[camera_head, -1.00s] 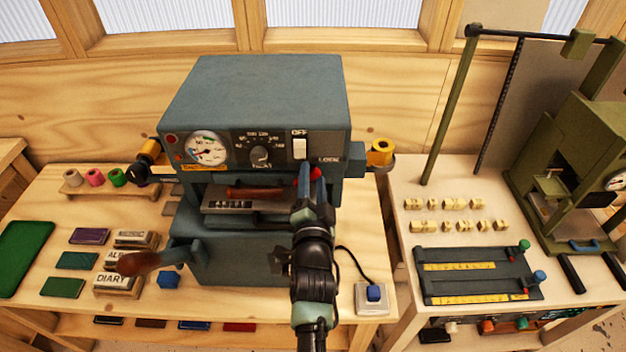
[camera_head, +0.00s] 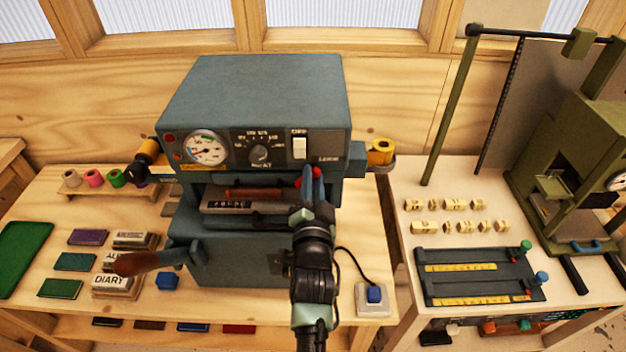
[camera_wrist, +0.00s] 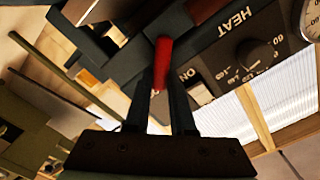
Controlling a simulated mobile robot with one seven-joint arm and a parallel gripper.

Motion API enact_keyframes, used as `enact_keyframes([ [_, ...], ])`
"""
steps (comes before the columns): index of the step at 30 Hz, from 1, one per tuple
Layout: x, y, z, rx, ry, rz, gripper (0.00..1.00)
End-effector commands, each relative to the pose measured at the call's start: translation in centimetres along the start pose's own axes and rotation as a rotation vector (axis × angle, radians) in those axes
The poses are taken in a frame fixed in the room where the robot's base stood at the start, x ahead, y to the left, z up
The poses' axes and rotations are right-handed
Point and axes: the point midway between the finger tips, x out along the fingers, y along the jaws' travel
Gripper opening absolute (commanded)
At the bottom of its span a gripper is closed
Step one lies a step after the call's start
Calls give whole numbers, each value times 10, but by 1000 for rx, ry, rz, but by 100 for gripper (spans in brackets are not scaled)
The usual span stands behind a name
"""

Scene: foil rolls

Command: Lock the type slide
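The type slide (camera_head: 232,208), a pale strip with dark letters, sits in the opening of the blue-grey stamping machine (camera_head: 255,100). A red-brown handle (camera_head: 258,193) lies just above it. A small red lever (camera_head: 303,183) is at the right end of the opening, partly hidden by my gripper (camera_head: 314,178). In the wrist view the red lever (camera_wrist: 163,62) lies between the fingertips of my gripper (camera_wrist: 165,80). The fingers appear shut on it. The far end of the lever and its link to the slide are hidden.
A wooden-handled press lever (camera_head: 150,262) sticks out at the front left. Type blocks (camera_head: 112,284) and foil pieces lie left of the machine. A yellow foil roll (camera_head: 380,152) is on its right side. A second bench with a green press (camera_head: 570,165) stands at the right.

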Motion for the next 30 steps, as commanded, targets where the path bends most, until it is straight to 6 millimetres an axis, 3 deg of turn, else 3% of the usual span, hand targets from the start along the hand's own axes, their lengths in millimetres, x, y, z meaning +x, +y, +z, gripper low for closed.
enact_keyframes([
  [1,0,0,0,-3,-1,1,30],
  [5,0,0,0,-2,-1,1,52],
  [17,-6,0,1,2,-2,0,52],
  [30,-56,2,1,-3,-1,-1,52],
])
